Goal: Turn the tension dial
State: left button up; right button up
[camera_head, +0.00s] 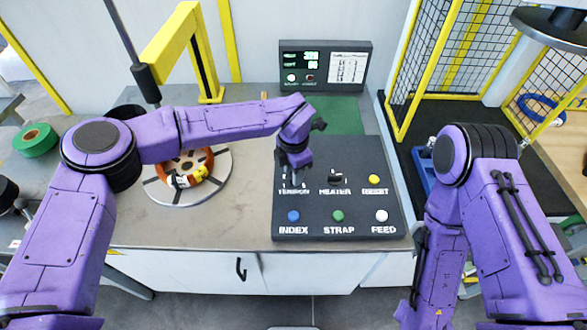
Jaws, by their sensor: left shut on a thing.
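The dark control panel (312,216) lies on the grey table, with the labels TENSION, HEATER, RESET, INDEX, STRAP and FEED. My left gripper (295,172) points down over the TENSION spot at the panel's upper left. It is shut on the tension dial, which the fingers mostly hide. The heater switch (336,177) is just to the right of the gripper, apart from it. My right arm hangs down at the right, and its gripper is not clearly visible.
An orange coil (187,167) sits on a round plate left of the panel, under my left arm. A display unit (325,66) and a green mat (340,115) are behind the panel. A yellow post (205,70) stands behind the arm. A yellow-framed mesh cage (425,60) is at the right.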

pick_arm(q)
jog(key=shift+w+r, duration=0.1)
dwell(0.4)
jog(key=o, duration=1)
notch_tip(320, 180, up, 10)
jog(key=b, duration=0.2)
jog(key=shift+r+b, duration=0.25)
jog(key=shift+b, duration=0.15)
